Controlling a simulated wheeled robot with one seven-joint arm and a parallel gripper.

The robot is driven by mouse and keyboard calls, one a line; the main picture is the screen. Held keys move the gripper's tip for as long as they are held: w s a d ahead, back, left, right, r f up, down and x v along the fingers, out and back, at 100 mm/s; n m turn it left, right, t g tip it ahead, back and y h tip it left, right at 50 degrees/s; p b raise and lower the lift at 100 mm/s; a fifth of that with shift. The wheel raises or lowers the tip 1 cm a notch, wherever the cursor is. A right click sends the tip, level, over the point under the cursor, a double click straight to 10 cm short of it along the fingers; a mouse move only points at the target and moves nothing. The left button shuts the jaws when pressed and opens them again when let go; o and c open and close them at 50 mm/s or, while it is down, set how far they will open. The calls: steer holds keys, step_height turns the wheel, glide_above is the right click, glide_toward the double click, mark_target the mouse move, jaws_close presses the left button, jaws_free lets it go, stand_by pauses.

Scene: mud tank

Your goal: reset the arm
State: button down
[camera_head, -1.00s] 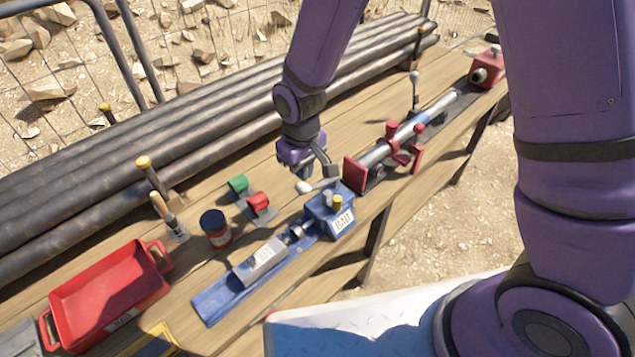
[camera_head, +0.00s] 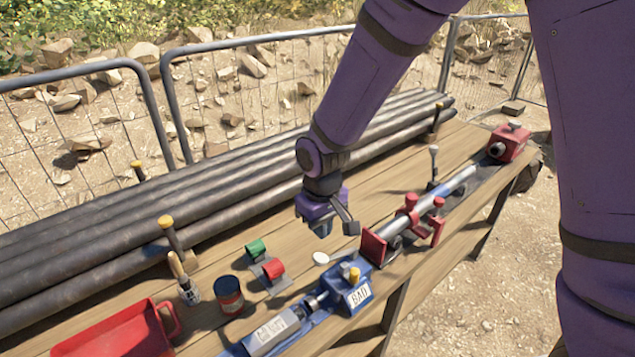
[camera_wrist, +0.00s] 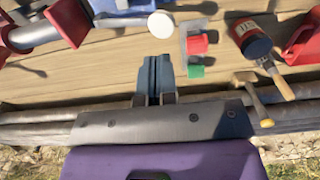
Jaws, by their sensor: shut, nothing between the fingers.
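My gripper (camera_head: 322,227) hangs from my purple arm above the wooden bench, shut and empty, pointing down. In the wrist view its dark fingers (camera_wrist: 155,80) lie together over bare bench planks. In the head view a blue device labelled BAD (camera_head: 352,290) stands in front of and to the right of the gripper. A white round disc (camera_head: 321,258) sits just below the gripper in the picture. A green piece (camera_head: 256,248) and a red piece (camera_head: 273,268) on grey brackets lie to its lower left. The gripper appears clear of all of them.
Long dark pipes (camera_head: 150,222) lie along the bench's far side. A red vise assembly (camera_head: 410,222) holds a metal tube at the right. A red tray (camera_head: 110,335), a dark can (camera_head: 229,295) and a brush (camera_head: 183,280) stand at the left. A wire fence (camera_head: 270,45) runs behind.

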steer(key=s+d+r+m+t, duration=0.1)
steer(key=s+d+r+m, duration=0.1)
steer(key=d+r, duration=0.6)
steer(key=s+d+r+m+t, duration=0.1)
steer(key=d+r, duration=0.4)
steer(key=r, duration=0.5)
steer(key=s+d+r+m+t, duration=0.1)
steer(key=s+d+r+m, duration=0.1)
steer(key=s+d+r, duration=0.2)
steer(key=s+d+r+m+t, duration=0.1)
steer(key=s+d+r, duration=0.4)
steer(key=s, duration=0.6)
steer(key=d+t, duration=0.1)
steer(key=d, duration=0.1)
steer(key=shift+s+d+r+m, duration=0.15)
steer(key=shift+s+d+m, duration=0.15)
steer(key=shift+m, duration=0.1)
